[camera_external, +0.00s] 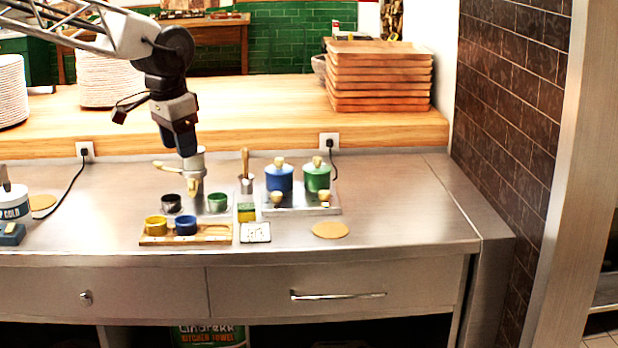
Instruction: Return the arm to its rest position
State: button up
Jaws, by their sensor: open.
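My gripper (190,165) points down over the steel counter (395,205), above the group of small cups. A grey cylindrical thing with a pale handle sticking out to the left (168,168) shows right at the fingertips. I cannot tell from this view whether the fingers touch it. The fingers are small and partly merged with it in the picture. My arm reaches in from the upper left.
Below the gripper stand a dark cup (171,204), a green cup (218,203), and yellow (155,225) and blue (186,226) cups on a wooden tray (215,238). Blue (279,179) and green (316,178) lidded jars stand right. Stacked boards (378,80) are behind. The counter's right end is clear.

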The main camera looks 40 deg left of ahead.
jog(key=s+f+n, duration=0.1)
jog(key=s+f, duration=0.2)
jog(key=s, duration=0.8)
jog(key=s+f+n, duration=0.1)
jog(key=s+f, duration=0.2)
jog(key=s, duration=0.9)
jog(key=shift+s+d+f+t, duration=0.15)
jog(key=shift+f+t, duration=0.1)
jog(key=shift+t, duration=0.15)
